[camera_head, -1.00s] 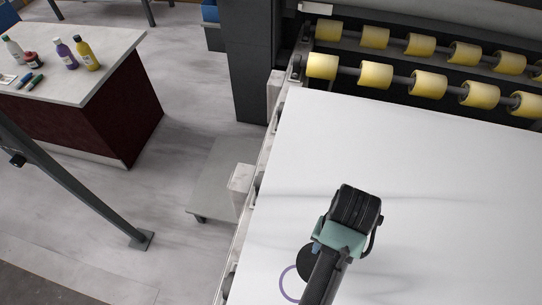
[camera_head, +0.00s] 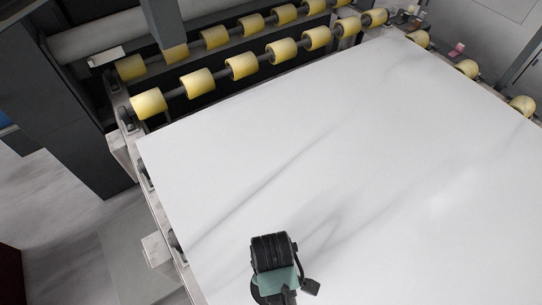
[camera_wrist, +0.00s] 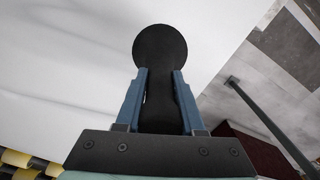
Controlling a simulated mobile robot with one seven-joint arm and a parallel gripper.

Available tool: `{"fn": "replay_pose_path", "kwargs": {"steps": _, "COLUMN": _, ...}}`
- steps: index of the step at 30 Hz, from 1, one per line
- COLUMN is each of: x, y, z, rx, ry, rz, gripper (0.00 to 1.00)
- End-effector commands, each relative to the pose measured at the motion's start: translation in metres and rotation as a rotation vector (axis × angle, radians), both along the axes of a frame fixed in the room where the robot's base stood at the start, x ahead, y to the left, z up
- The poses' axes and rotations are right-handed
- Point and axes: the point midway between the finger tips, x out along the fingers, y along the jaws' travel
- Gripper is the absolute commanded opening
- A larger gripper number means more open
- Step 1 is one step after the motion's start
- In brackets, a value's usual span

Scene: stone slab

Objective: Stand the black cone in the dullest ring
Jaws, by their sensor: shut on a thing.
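My gripper (camera_wrist: 160,74) shows in the wrist view with its blue fingers shut on the black cone (camera_wrist: 160,48). The cone's round, dark end faces away from the palm, past the fingertips, and its narrower part runs back between the fingers. In the head view my arm's end is at the bottom middle, over the white slab (camera_head: 330,170); the fingers cannot be made out there. I cannot tell the cone's height above the slab. No ring is visible in either current view.
Yellow rollers (camera_head: 242,66) line the slab's far edge, and more stand at the right. A grey post (camera_head: 60,110) rises beyond the left edge. The visible slab surface is bare. The floor shows at the left.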

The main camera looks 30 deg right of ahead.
Motion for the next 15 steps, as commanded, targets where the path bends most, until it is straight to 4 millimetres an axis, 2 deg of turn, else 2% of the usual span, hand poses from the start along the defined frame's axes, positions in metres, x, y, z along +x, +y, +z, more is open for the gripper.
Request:
{"fn": "replay_pose_path", "kwargs": {"steps": 5, "x": 0.0, "y": 0.0, "z": -0.015, "rx": 0.0, "ry": 0.0, "rz": -0.001, "gripper": 0.0}}
{"fn": "replay_pose_path", "kwargs": {"steps": 10, "x": 0.001, "y": 0.0, "z": -0.039, "rx": 0.0, "ry": 0.0, "rz": -0.002, "gripper": 0.0}}
{"fn": "replay_pose_path", "kwargs": {"steps": 15, "x": 0.001, "y": 0.0, "z": -0.048, "rx": 0.0, "ry": -0.001, "rz": -0.001, "gripper": 0.0}}
